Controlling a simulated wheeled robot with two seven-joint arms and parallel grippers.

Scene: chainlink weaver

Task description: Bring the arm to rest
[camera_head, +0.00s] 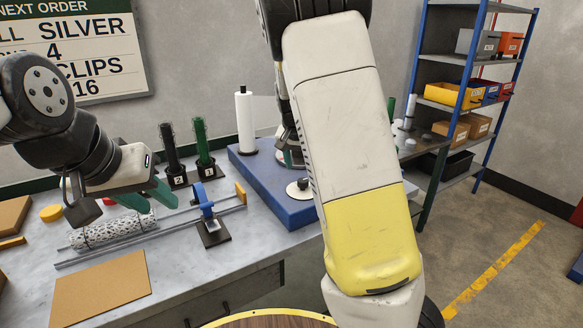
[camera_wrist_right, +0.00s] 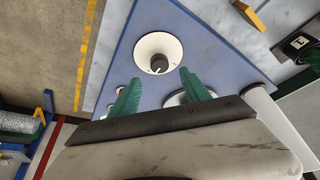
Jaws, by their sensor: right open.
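My right arm (camera_head: 345,130), pale with a yellow cuff, crosses the middle of the head view in front of the blue board (camera_head: 300,208). Its gripper is mostly hidden behind it there. In the right wrist view the right gripper (camera_wrist_right: 158,95) has its green fingers apart with nothing between them. A white disc with a dark centre (camera_wrist_right: 158,57) lies beyond the tips, on the blue board. My left gripper (camera_head: 163,208) has its green fingers apart, above or beside a roll of wire mesh (camera_head: 112,230); contact is unclear.
Dark and green mesh tubes (camera_head: 203,144) stand in numbered holders. A blue clamp (camera_head: 206,203) sits by a metal rail. A white post (camera_head: 245,122) rises from the board. A shelf with bins (camera_head: 460,94) stands right, and floor is clear before it.

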